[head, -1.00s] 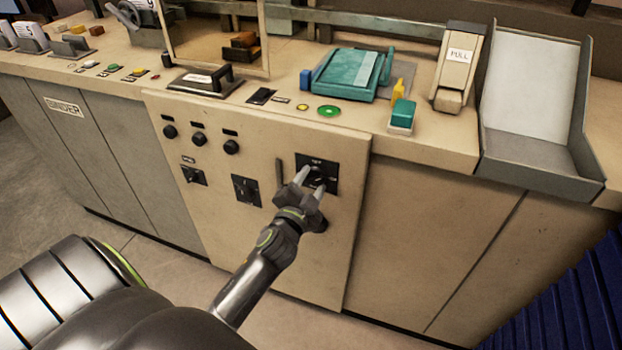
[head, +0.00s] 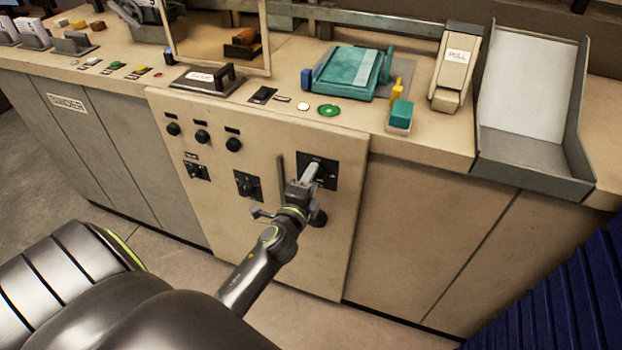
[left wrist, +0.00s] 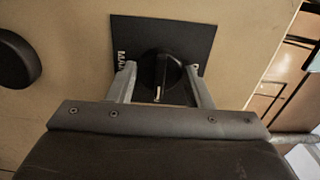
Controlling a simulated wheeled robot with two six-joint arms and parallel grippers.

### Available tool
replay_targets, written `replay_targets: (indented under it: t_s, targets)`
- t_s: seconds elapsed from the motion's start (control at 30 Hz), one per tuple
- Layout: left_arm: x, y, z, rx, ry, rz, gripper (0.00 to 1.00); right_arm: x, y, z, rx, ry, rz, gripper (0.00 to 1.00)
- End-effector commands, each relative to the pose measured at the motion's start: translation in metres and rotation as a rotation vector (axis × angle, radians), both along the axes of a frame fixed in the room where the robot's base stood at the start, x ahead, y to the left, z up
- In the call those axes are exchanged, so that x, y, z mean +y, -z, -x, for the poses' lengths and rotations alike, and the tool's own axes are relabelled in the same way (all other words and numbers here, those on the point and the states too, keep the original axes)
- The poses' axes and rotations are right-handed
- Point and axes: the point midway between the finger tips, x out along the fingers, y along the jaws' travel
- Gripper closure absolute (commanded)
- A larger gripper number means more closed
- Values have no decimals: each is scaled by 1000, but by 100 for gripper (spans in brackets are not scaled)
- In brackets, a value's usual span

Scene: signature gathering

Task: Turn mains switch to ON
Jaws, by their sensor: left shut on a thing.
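The mains switch is a black rotary knob (left wrist: 160,68) on a square black plate (left wrist: 180,30) in the left wrist view. Part of the lettering, "MAI", shows beside my left finger. In the head view the plate (head: 330,180) is at the upper right of the beige front panel. My left gripper (head: 312,173) reaches it from below and covers most of the knob. In the left wrist view my left gripper (left wrist: 163,78) has one finger on each side of the knob and is shut on it. The knob's exact setting is hard to read. My right gripper is not in view.
Smaller switches (head: 247,186) and black knobs (head: 233,145) sit left on the panel. A vertical handle (head: 280,180) stands close left of the plate. Another black knob (head: 319,218) is just below my gripper. A green button (head: 329,110) and white lamp (head: 303,107) are on the countertop.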

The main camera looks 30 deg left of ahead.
Motion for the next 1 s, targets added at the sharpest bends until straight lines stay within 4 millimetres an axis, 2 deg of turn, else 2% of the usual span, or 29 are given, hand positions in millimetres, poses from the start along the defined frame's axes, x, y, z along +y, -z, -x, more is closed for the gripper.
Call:
replay_targets:
  t_s: [0.53, 0.57, 0.7, 1.0]
  targets:
    - [0, 2, 0, 9, -1, -25, 77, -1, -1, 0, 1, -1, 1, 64]
    - [0, 2, 0, 9, -1, -25, 51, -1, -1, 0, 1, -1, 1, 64]
    - [0, 1, 0, 8, 0, -24, 33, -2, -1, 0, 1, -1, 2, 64]
    - [0, 1, 1, 6, 0, -22, 33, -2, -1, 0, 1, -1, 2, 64]
